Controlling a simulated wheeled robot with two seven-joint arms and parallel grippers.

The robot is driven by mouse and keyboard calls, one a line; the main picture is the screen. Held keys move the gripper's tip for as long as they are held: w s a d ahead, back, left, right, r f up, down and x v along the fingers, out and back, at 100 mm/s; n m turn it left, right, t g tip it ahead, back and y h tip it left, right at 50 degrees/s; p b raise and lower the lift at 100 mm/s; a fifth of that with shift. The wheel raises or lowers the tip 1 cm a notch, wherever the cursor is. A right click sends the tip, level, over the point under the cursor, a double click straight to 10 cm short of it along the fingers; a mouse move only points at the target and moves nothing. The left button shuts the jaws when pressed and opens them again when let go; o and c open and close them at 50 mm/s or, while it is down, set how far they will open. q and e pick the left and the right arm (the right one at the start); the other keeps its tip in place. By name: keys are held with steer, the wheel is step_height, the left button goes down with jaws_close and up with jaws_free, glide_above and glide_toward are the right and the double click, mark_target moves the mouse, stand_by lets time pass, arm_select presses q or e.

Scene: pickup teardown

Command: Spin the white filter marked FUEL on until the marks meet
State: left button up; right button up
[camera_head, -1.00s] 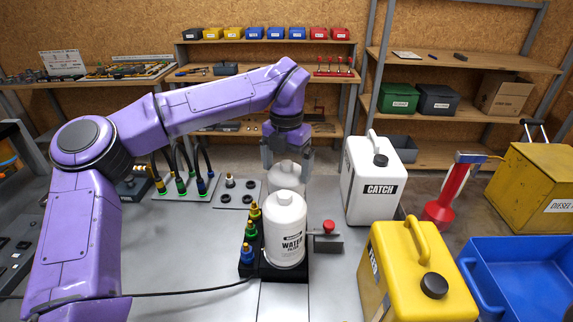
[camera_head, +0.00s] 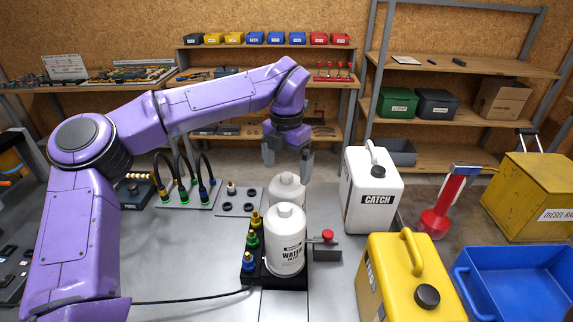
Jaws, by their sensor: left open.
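A white filter marked WATER (camera_head: 286,245) stands upright on a dark base (camera_head: 272,281) in the middle of the bench. A second white filter (camera_head: 288,187) stands just behind it, partly hidden; its label does not show, so I cannot read FUEL or any alignment marks. My left gripper (camera_head: 287,165) is open, pointing down above the rear filter. Its fingers are near the filter's top, and no grip shows. My right gripper is not in view.
Blue, green and yellow-tipped fittings (camera_head: 252,240) line the base's left side. A red-knobbed valve (camera_head: 327,242) sits at its right. The white CATCH jug (camera_head: 371,190) and yellow jug (camera_head: 405,280) stand right. A plate with black hoses (camera_head: 186,194) lies behind left.

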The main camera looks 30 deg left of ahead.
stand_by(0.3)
arm_select(q)
step_height(320, 180, up, 10)
steer(key=shift+r+b, duration=0.2)
steer(key=shift+b, duration=0.25)
